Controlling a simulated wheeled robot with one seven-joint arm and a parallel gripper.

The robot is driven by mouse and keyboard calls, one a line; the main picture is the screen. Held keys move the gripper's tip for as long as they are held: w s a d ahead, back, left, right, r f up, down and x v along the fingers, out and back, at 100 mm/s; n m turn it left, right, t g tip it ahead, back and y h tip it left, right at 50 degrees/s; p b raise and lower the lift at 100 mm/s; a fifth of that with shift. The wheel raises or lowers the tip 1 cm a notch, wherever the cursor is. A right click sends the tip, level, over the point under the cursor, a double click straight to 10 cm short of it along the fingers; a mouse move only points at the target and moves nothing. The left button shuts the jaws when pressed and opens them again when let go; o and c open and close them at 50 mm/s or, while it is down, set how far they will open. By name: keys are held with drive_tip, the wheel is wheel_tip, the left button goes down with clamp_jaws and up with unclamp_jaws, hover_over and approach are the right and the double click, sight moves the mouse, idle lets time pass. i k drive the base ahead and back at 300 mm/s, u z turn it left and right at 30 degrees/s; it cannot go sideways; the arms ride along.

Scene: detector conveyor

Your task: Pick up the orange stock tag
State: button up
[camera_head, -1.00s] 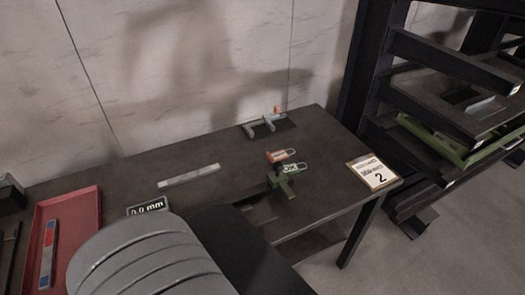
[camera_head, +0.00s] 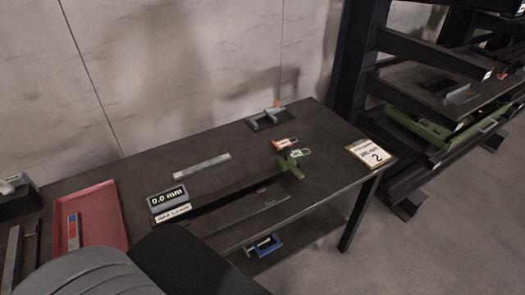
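The orange stock tag (camera_head: 284,143) lies on the dark table (camera_head: 225,140), right of the table's middle. It is small, with a pale loop or clip at its right end. A green tag (camera_head: 299,154) with a pale face is close below it, beside a green fixture (camera_head: 291,167). Whether the two tags touch is too small to tell. My gripper is not in view. Dark and grey parts of my own body fill the lower left, well apart from the orange tag.
A grey stand (camera_head: 266,117) is behind the tags. A label card marked 2 (camera_head: 370,153) is at the right corner. A metal bar (camera_head: 202,166), a 0.0 mm display (camera_head: 168,198) and a red tray (camera_head: 92,206) are to the left. A blue clamp (camera_head: 264,244) is below the tabletop.

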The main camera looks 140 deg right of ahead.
sight(280, 145)
drive_tip(key=i, duration=0.35)
drive_tip(key=z, duration=5.45)
drive_tip(key=i, duration=0.5)
drive_tip(key=z, duration=1.5)
drive_tip(key=i, duration=1.2)
